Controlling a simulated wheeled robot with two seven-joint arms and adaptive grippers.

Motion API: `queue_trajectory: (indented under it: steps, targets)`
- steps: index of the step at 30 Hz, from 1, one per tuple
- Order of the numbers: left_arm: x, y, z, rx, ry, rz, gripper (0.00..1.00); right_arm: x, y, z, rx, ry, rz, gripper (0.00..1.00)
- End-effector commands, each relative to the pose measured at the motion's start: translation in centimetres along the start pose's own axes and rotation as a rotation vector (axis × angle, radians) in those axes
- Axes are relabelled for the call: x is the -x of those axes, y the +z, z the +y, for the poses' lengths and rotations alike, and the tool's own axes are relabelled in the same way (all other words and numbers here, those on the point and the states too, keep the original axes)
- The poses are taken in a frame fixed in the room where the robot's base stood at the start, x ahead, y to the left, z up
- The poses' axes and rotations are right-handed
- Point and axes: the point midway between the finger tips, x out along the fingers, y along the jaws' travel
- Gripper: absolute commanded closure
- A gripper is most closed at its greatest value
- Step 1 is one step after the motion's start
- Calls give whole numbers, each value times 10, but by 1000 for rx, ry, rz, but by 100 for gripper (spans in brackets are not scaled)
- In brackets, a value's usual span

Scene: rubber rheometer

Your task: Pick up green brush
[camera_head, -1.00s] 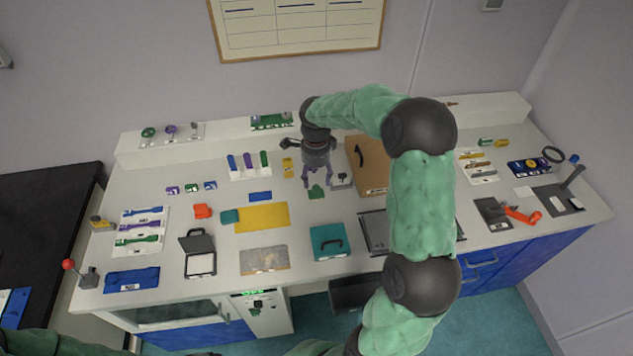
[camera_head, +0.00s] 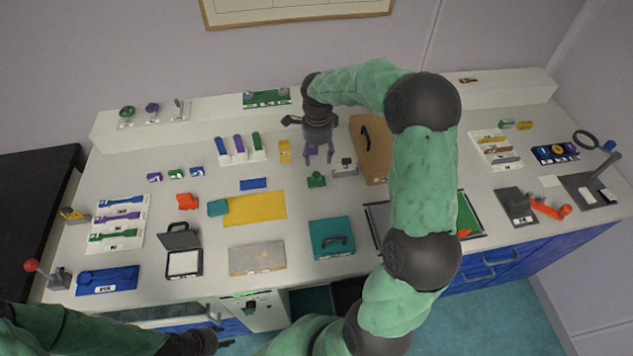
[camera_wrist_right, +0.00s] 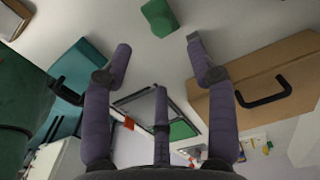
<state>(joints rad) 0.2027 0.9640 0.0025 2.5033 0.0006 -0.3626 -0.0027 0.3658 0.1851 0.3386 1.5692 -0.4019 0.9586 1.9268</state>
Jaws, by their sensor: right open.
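A small green block-like object with a raised top (camera_head: 316,180), possibly the green brush, stands on the white bench near its middle. My right gripper (camera_head: 318,157) is open and empty, just behind and above this object, fingers pointing down. In the right wrist view the green object (camera_wrist_right: 160,17) is at the top, beyond the spread fingertips (camera_wrist_right: 158,45) and apart from them. Other long green items lie in the white rack (camera_head: 240,157) and on the white tray (camera_head: 103,243). My left gripper (camera_head: 215,345) is low at the bottom left, partly cut off.
A grey device (camera_head: 345,170) stands close right of the green object, with a brown case (camera_head: 370,150) beyond it. A teal case (camera_head: 331,238) and yellow mat (camera_head: 256,209) lie in front. Bare bench surrounds the green object on its left and front.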

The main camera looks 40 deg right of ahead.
Motion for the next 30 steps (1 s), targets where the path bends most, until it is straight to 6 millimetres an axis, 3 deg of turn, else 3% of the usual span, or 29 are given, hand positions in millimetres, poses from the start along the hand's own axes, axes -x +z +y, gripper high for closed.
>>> queue_trajectory:
  steps: [12,20,30]
  targets:
    - [-10,0,-4,0,0,0,60,-50,0,0,0,2,0,42]
    - [-13,-1,-5,0,0,0,60,-67,1,-1,0,1,0,42]
    - [-22,-1,-8,0,0,0,60,-109,3,-3,0,1,0,42]
